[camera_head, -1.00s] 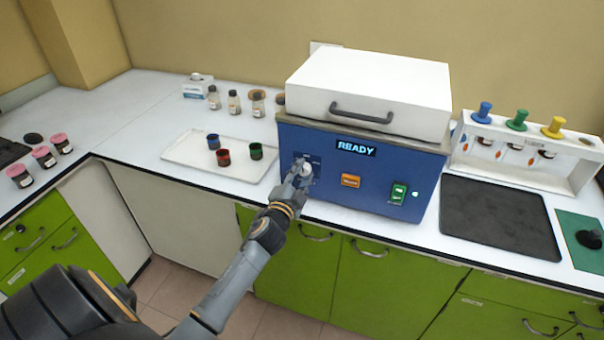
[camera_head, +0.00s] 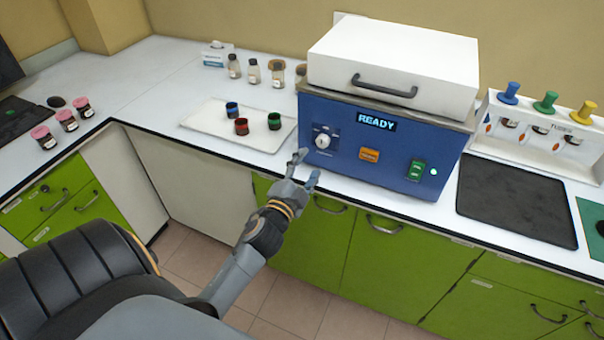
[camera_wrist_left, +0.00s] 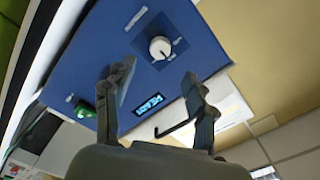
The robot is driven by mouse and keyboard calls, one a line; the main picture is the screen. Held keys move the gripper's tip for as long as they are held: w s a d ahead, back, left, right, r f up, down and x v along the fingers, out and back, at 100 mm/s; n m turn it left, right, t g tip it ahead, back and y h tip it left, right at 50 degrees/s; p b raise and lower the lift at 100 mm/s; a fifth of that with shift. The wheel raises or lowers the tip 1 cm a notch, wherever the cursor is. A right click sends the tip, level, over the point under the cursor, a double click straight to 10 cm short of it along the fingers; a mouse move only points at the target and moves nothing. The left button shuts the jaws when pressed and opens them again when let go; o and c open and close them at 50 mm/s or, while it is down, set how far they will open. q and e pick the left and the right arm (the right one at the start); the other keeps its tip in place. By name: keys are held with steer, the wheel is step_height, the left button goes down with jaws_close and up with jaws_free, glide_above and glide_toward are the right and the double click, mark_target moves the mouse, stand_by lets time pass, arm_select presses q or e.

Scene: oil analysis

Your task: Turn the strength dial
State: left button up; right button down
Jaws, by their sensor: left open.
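The strength dial (camera_head: 323,141) is a round white knob on a dark square plate at the left of the blue machine's front panel (camera_head: 340,165). It also shows in the left wrist view (camera_wrist_left: 160,47), beyond the fingertips, with its pointer mark visible. My left gripper (camera_head: 307,167) is open and empty, in front of and below the dial, apart from it. Its two spread fingers also show in the left wrist view (camera_wrist_left: 155,78). The display (camera_head: 376,122) reads READY. My right gripper is in neither view.
The panel also has an orange switch (camera_head: 369,154) and a green switch (camera_head: 416,170). A white tray (camera_head: 205,118) with three coloured cups stands left of the machine. A black mat (camera_head: 515,200) and a tube rack (camera_head: 530,135) are at the right.

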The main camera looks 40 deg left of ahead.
arm_select(q)
steer(key=shift+v, duration=1.55)
steer(key=s+d+f+n+g+h, duration=0.1)
steer(key=s+d+f+g, duration=0.2)
steer(key=f, duration=0.9)
steer(key=s+d+f+n+g+h, duration=0.1)
steer(key=s+d+f+g, duration=0.2)
steer(key=f, duration=0.9)
steer(key=s+d+f+n+g+h, duration=0.15)
steer(key=s+f, duration=0.35)
steer(key=f, duration=0.7)
steer(key=s+d+f+n+g, duration=0.1)
steer(key=s+f+g, duration=0.2)
steer(key=s+f, duration=0.3)
steer(key=s+d+f+n+g, duration=0.1)
steer(key=s+f+g, duration=0.2)
steer(key=s, duration=1.1)
steer(key=s+d+f+n+g, duration=0.1)
steer(key=s+f+g, duration=0.2)
steer(key=s+f, duration=0.6)
steer(key=shift+s+d, duration=0.3)
steer(key=shift+s, duration=0.15)
steer(key=shift+f+h, duration=0.15)
steer(key=shift+h, duration=0.1)
steer(key=shift+c, duration=0.2)
